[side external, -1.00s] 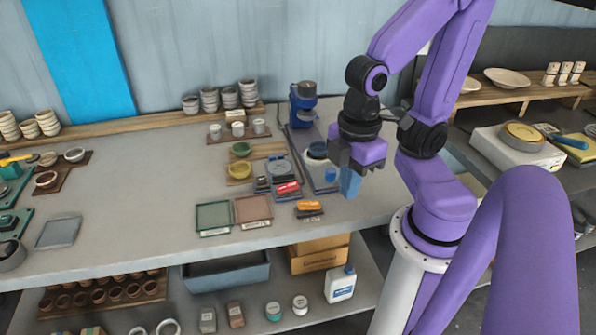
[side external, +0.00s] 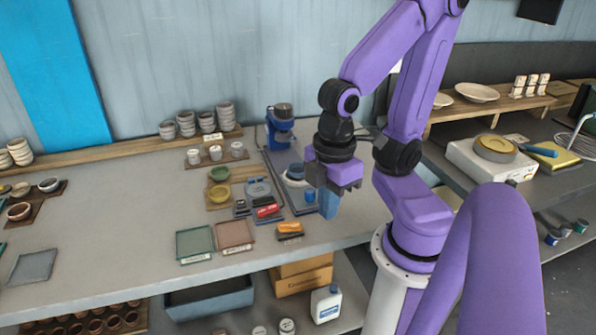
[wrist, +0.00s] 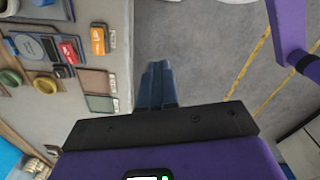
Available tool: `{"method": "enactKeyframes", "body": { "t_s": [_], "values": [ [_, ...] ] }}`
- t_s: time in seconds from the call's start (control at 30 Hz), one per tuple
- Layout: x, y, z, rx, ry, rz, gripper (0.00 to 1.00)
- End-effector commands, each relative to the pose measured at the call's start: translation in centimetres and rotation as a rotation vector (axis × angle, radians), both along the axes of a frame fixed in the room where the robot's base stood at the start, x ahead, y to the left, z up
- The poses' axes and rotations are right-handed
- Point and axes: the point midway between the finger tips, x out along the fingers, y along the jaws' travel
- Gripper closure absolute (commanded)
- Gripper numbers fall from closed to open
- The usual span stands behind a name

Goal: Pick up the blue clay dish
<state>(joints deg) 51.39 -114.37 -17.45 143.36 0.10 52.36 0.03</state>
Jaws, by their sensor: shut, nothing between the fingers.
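My gripper (side external: 328,205) is shut and empty, its blue fingers pointing down near the front right part of the bench. In the wrist view the closed fingers (wrist: 157,85) show beyond the table edge, with nothing between them. A dark blue round piece (side external: 295,171) sits on a pale base by the blue press, left of and behind my gripper; I cannot tell whether it is the blue clay dish. A small blue cup-like piece (side external: 309,196) lies close to the left of my fingers. No other clearly blue dish is visible.
A green bowl (side external: 219,173) and a yellow bowl (side external: 219,194) stand on wooden boards. The blue press (side external: 281,125) stands behind. An orange-topped block (side external: 289,229), a red block (side external: 267,211) and two square trays (side external: 234,235) lie left of my gripper. The bench's left middle is mostly clear.

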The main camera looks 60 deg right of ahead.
Motion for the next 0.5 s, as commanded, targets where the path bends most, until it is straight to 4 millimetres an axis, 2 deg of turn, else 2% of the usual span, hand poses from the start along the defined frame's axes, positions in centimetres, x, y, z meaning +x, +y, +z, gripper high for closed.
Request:
{"method": "enactKeyframes", "body": {
  "t_s": [0.2,0.23,0.47,0.5],
  "values": [
    [0.00,0.00,0.00,0.000,0.000,0.000,1.00],
    [0.00,0.00,0.00,0.000,0.000,0.000,0.97],
    [0.00,0.00,0.00,0.000,0.000,0.000,0.22],
    [0.00,0.00,0.00,0.000,0.000,0.000,0.09]
  ]
}}
